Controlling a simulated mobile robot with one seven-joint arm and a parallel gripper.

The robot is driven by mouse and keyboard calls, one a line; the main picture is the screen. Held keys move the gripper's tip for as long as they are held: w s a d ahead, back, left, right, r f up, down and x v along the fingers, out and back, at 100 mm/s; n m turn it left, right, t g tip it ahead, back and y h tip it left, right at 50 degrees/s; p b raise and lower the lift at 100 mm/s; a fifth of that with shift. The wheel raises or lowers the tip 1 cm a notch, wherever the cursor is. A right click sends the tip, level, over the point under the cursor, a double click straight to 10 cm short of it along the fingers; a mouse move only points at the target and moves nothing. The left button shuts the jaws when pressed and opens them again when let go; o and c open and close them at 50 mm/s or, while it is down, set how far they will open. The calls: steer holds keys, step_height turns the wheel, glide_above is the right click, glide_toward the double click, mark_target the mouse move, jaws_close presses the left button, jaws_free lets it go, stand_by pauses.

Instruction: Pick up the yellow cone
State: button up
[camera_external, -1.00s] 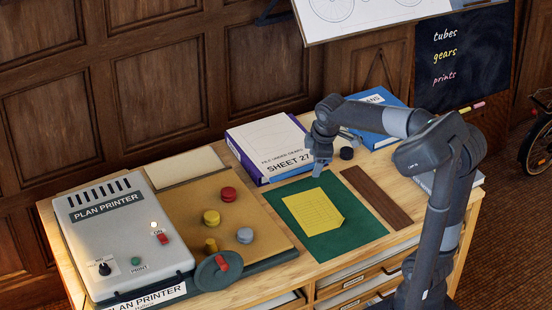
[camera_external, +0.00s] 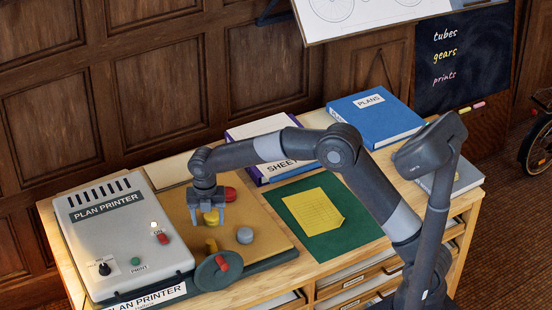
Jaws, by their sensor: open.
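A red piece (camera_external: 231,194) is close behind right of my gripper, partly hidden. A grey piece (camera_external: 245,235) stands to the right. The plan printer (camera_external: 120,240) is at left. A green mat (camera_external: 335,245) with a yellow sheet (camera_external: 313,211) and a blue book (camera_external: 375,118) lie right.

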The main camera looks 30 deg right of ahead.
mark_target(209, 244)
steer(key=shift+n, duration=0.3)
steer(key=f, duration=0.3)
steer(key=a+f, duration=0.1)
steer(key=f, duration=0.1)
steer(key=shift+f, duration=0.3)
steer(key=shift+s+d+f, duration=0.1)
steer(key=shift+d+f, duration=0.05)
steer(key=shift+f, duration=0.9)
steer(key=shift+d+f, duration=0.15)
steer(key=shift+f, duration=0.85)
steer(key=shift+s+d+f, duration=0.1)
steer(key=shift+d+f, duration=0.05)
steer(key=shift+f, duration=0.9)
steer(key=shift+c, duration=0.2)
steer(key=c, duration=1)
